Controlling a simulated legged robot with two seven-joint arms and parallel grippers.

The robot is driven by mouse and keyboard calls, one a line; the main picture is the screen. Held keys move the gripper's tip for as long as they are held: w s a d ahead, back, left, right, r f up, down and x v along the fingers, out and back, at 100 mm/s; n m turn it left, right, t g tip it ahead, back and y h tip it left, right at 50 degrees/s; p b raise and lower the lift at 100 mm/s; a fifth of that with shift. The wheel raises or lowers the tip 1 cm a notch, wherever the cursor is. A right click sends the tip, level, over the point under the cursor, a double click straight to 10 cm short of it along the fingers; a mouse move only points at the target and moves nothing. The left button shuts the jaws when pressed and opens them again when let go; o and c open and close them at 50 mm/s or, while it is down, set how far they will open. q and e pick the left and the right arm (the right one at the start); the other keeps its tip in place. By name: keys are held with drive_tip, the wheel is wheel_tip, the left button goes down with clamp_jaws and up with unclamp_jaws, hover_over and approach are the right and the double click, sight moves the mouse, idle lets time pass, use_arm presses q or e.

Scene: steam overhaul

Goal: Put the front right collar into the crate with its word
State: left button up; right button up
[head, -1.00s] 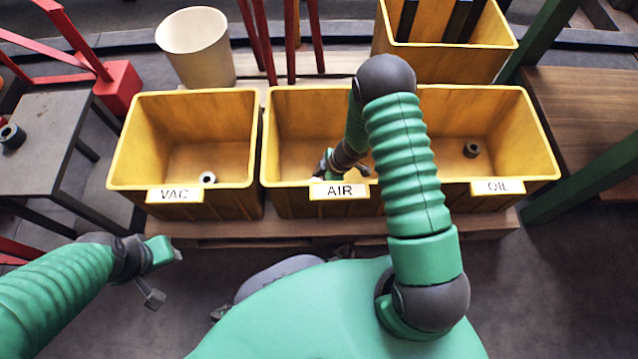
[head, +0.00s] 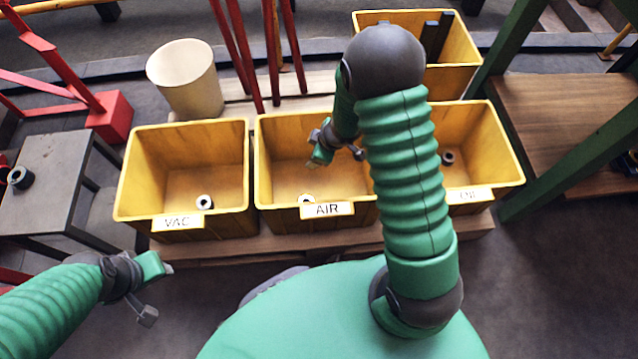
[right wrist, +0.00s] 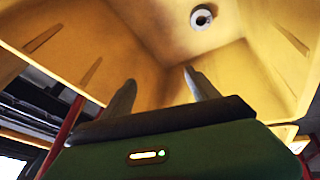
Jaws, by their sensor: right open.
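Three yellow crates stand in a row in the head view: the VAC crate (head: 122,190), the AIR crate (head: 262,165) and the OIL crate (head: 508,150), its label partly hidden by my right arm. A pale collar (head: 306,199) lies on the AIR crate's floor near its front wall; a collar in a crate also shows in the right wrist view (right wrist: 201,17). Another pale collar (head: 204,202) is in the VAC crate and a dark collar (head: 447,158) in the OIL crate. My right gripper (head: 338,158) is open and empty over the AIR crate. My left gripper (head: 160,292) is open and empty at front left.
A dark collar (head: 20,177) lies on a grey table (head: 50,205) at the left. A cream bin (head: 187,85) and red bars stand behind the crates. Another yellow crate (head: 465,50) with dark bars is at the back. A wooden bench (head: 550,120) is at right.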

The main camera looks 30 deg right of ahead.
drive_tip(key=s+a+r+m+h, duration=0.15)
drive_tip(key=s+r+m, duration=0.25)
drive_tip(key=r, duration=0.4)
drive_tip(key=s+a+r+m+g, duration=0.1)
drive_tip(key=s+a+r+m, duration=0.1)
drive_tip(key=s, duration=0.3)
drive_tip(key=s+a+r+m+g, duration=0.1)
drive_tip(key=s+a+r+m, duration=0.1)
drive_tip(key=s+a, duration=0.2)
drive_tip(key=shift+s+a+m+y, duration=0.3)
drive_tip(key=shift+s+a+y, duration=0.05)
drive_tip(key=shift+s, duration=0.85)
